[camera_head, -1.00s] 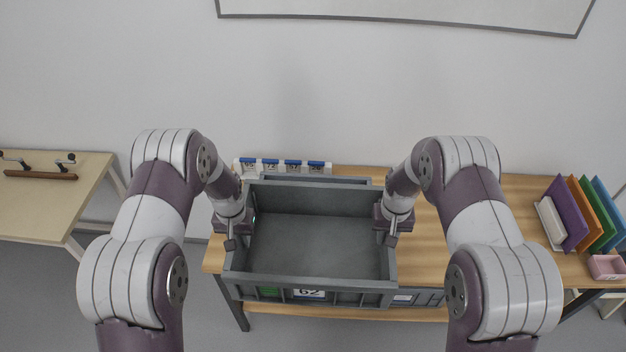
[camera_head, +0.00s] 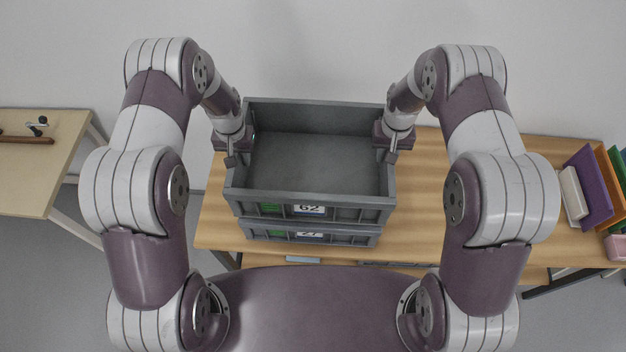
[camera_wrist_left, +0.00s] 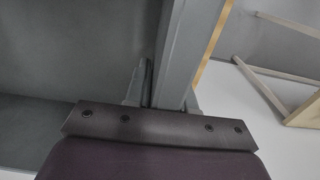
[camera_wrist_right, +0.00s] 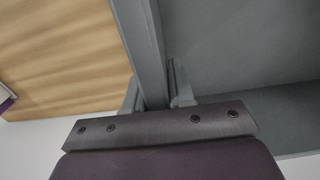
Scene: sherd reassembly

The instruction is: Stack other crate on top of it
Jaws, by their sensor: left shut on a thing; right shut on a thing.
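A grey open crate labelled 62 (camera_head: 318,165) is held level between my two grippers and looks empty. My left gripper (camera_head: 240,148) is shut on its left side wall, which runs between the fingers in the left wrist view (camera_wrist_left: 165,95). My right gripper (camera_head: 388,145) is shut on the right side wall, also seen between the fingers in the right wrist view (camera_wrist_right: 155,95). A second grey crate with a white number label (camera_head: 345,238) is directly below the held one. Only its front shows. I cannot tell whether the two crates touch.
The wooden table (camera_head: 480,165) under the crates has clear room to the right. At its right end stand colored upright panels (camera_head: 592,190) and a pink box (camera_head: 616,246). Another table (camera_head: 40,170) with a handled bar is at the left.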

